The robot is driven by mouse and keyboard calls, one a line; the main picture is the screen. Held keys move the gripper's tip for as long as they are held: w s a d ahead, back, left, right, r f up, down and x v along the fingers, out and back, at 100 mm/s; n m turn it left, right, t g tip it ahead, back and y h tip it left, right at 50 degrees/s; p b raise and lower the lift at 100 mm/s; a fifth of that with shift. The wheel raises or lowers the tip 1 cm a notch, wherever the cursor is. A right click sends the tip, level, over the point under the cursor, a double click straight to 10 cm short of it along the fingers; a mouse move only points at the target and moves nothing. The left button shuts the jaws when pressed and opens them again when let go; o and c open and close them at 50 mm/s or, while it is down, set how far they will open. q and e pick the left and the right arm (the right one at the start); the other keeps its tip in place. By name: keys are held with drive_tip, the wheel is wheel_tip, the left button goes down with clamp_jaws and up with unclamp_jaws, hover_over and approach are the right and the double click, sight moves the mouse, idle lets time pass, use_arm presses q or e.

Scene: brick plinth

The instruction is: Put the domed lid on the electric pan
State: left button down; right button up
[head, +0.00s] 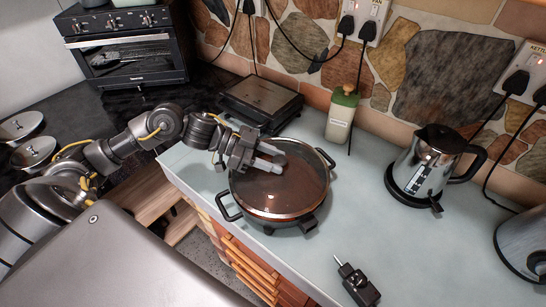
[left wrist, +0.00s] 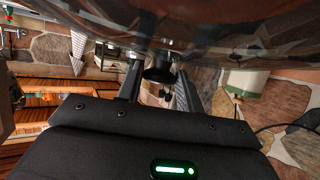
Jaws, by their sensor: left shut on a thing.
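The electric pan (head: 307,223) is a dark round pan with two side handles, standing on the pale counter. The domed lid (head: 292,199) is brownish see-through glass and lies over the pan's opening, roughly centred. I cannot tell whether its rim touches the pan all round. My left gripper (head: 272,158) reaches over the lid from the left and is shut on its knob. In the left wrist view the black knob (left wrist: 160,74) shows between the fingers, with the lid's glass filling the top. My right gripper is not in view.
A black probe-like plug (head: 357,284) lies on the front of the counter (head: 400,255). A steel kettle (head: 422,168) stands to the right, and a green-topped bottle (head: 342,113) and a flat dark grill (head: 262,98) stand behind. Cords hang along the stone wall.

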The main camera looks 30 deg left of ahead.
use_arm(q)
drive_tip(key=shift+f, duration=0.3)
drive_tip(key=shift+f, duration=0.5)
idle(0.5)
drive_tip(key=c, duration=0.9)
unclamp_jaws()
drive_tip(key=shift+o, duration=0.3)
drive_tip(key=shift+f+b, duration=0.15)
drive_tip(key=shift+b, duration=0.15)
drive_tip(key=shift+a, duration=0.1)
drive_tip(key=shift+s+a, duration=0.2)
drive_tip(key=shift+a, duration=0.15)
drive_tip(key=b+v, duration=0.2)
drive_tip(key=v, duration=0.6)
drive_tip(key=shift+s+a+r+b, duration=0.2)
drive_tip(key=shift+a+r+b, duration=0.05)
drive_tip(key=shift+b, duration=0.05)
drive_tip(key=shift+s+a+r, duration=0.15)
drive_tip(key=shift+a+r, duration=0.25)
drive_tip(key=shift+a, duration=0.1)
